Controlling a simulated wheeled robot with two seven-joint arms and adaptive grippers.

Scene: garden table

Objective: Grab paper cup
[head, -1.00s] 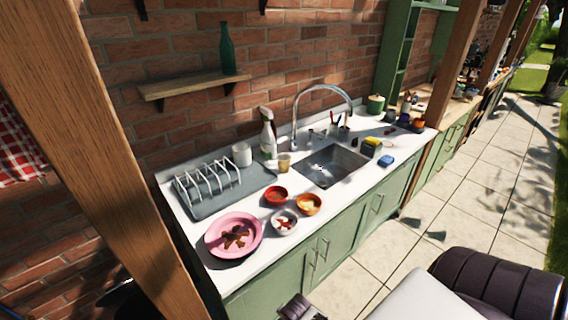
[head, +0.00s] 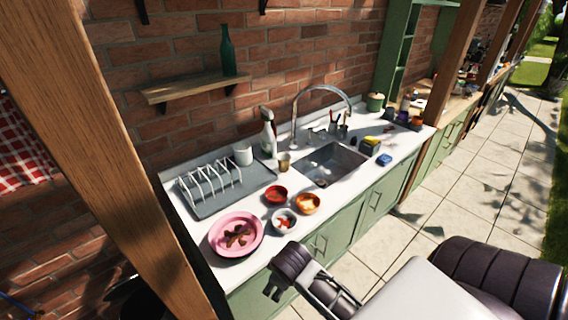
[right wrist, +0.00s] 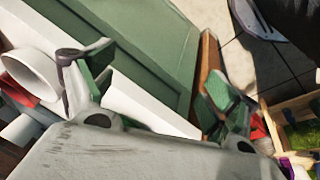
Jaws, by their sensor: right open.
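A small tan cup (head: 284,162), which looks like the paper cup, stands upright on the white counter between the drying mat and the sink. A white cup or mug (head: 243,155) stands on the mat behind the rack. My right gripper (head: 272,291) is low in front of the counter, apart from both cups. In the right wrist view its fingers (right wrist: 160,68) are spread with nothing between them. A white round open-ended thing (right wrist: 32,72) shows at the left there; I cannot tell which object it is. My left gripper is out of view.
A pink plate (head: 236,234), a red bowl (head: 276,194), an orange bowl (head: 307,203) and a white bowl (head: 284,221) stand along the counter's front. A wooden post (head: 110,130) stands at left.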

